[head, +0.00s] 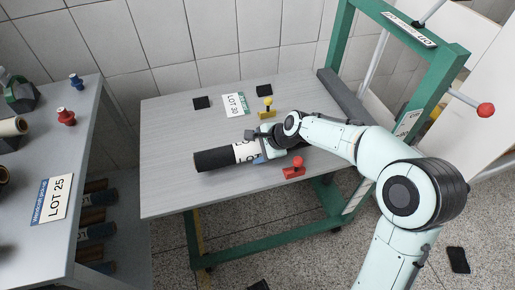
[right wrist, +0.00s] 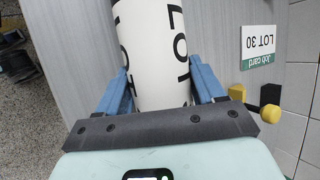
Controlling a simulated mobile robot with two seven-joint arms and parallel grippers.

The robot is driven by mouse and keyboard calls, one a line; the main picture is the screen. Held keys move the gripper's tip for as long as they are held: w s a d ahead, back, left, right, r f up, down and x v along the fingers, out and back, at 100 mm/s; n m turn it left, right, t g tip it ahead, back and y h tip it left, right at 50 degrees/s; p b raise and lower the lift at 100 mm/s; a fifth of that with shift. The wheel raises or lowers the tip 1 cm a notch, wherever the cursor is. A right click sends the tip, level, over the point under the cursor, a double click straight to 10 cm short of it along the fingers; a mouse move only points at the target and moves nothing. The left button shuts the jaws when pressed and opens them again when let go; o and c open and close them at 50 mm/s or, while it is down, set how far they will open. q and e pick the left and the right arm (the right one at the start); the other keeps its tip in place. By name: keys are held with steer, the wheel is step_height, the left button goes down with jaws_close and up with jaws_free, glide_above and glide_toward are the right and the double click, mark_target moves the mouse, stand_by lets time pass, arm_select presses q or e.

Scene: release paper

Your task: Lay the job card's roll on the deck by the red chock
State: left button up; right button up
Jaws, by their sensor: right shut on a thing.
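The roll (head: 214,160), dark with a white band lettered LOT, lies across the grey deck (head: 170,125) near its front. My right gripper (head: 268,148) is shut on it near its right part. In the right wrist view the blue fingers (right wrist: 160,92) straddle the white roll (right wrist: 150,45); its lot number is hidden. I cannot tell whether the roll touches the deck. The red chock (head: 294,172) stands at the front edge, just right of the gripper. The job card (head: 234,105) lies at the back and reads LOT 30 in the wrist view (right wrist: 257,45). My left gripper is out of view.
A yellow chock (head: 266,110) stands behind the gripper. Two black pads (head: 201,102) lie by the card. A green frame (head: 345,45) rises at the deck's right. A left bench (head: 75,150) holds a LOT 25 card (head: 53,198). The deck's left side is clear.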

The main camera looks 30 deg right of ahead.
steer(key=shift+s+f, duration=0.2)
steer(key=shift+f, duration=0.45)
steer(key=shift+s+f, duration=0.15)
steer(key=shift+f, duration=0.45)
steer(key=o, duration=1.4)
steer(key=shift+f, duration=0.1)
steer(key=shift+s+d+r, duration=0.15)
steer(key=shift+r, duration=0.15)
steer(key=v, duration=0.4)
steer(key=w+p+v, duration=0.1)
steer(key=v, duration=0.4)
steer(key=r+p+v, duration=0.1)
steer(key=v, duration=0.4)
steer(key=shift+w+r, duration=0.2)
steer(key=shift+r, duration=0.05)
steer(key=shift+a, duration=0.25)
